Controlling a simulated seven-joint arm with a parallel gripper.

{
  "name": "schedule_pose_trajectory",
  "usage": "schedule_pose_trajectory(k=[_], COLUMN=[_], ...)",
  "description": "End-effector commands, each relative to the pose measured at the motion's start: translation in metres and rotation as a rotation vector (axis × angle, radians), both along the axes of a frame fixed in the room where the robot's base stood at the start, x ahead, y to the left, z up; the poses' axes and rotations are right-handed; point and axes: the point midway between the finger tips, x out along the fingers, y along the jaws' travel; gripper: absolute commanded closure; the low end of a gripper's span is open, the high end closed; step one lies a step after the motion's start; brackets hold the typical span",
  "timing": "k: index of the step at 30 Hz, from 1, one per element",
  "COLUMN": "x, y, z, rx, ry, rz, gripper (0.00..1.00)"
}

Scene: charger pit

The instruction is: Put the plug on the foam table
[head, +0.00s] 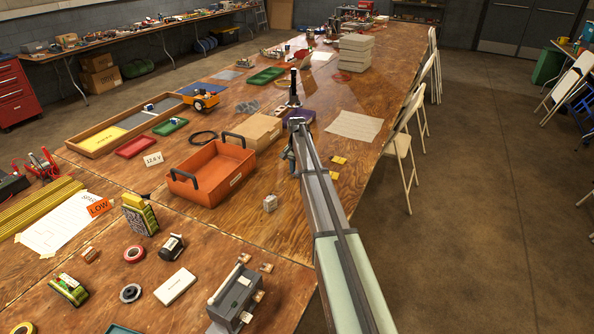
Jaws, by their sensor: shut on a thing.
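My arm reaches forward from the lower right over the long wooden table (255,228). My gripper (289,158) shows only as a small dark bluish part beside the arm's far end. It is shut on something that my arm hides. I cannot make out the plug for certain. A small grey-white block (270,203) stands on the table below and left of the gripper, apart from it. No separate foam table can be told; a stack of pale slabs (355,52), of unclear material, stands farther back.
An orange bin (205,190) with dark handles and a cardboard box (254,131) stand left of the gripper. A purple box (307,116) is by the arm's end. A pale sheet (354,126) lies to the right. Folding chairs (399,146) line the right edge.

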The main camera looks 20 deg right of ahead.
Motion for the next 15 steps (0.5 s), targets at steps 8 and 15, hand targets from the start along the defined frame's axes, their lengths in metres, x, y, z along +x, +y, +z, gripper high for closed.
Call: schedule_pose_trajectory(k=[8, 15], x=[0.0001, 0.0001], y=[-0.0001, 0.0000], z=[-0.0024, -0.0025], rx=[0.000, 0.000], ry=[0.000, 0.000], rz=[0.000, 0.000], gripper=[0.98, 0.49])
